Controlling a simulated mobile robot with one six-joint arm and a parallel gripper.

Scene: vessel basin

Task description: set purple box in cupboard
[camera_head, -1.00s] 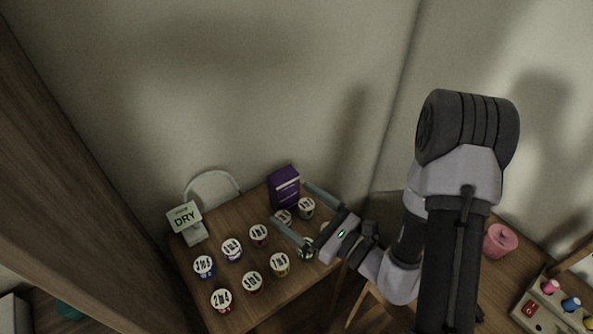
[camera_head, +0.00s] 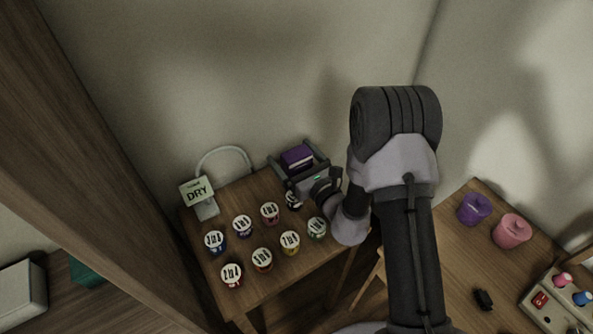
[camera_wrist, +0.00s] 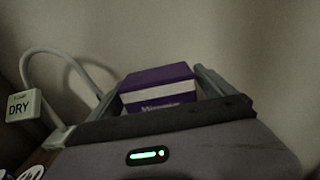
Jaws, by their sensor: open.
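The purple box (camera_head: 297,157) stands at the back of the small wooden table, near the wall. My gripper (camera_head: 298,158) is open, with one finger on each side of the box. In the wrist view the box (camera_wrist: 158,86) shows its purple top and pale lettering between the two fingers of my gripper (camera_wrist: 160,92). Its lower part is hidden behind my gripper's body. I cannot tell whether either finger touches it. I cannot make out a cupboard for certain.
Several lidded cups (camera_head: 242,226) stand in front of the box on the small table. A "DRY" sign (camera_head: 197,191) and a pale curved loop (camera_head: 222,150) are to its left. Purple (camera_head: 473,208) and pink (camera_head: 512,231) pots stand on another table at right. A brown wooden panel (camera_head: 95,150) rises at left.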

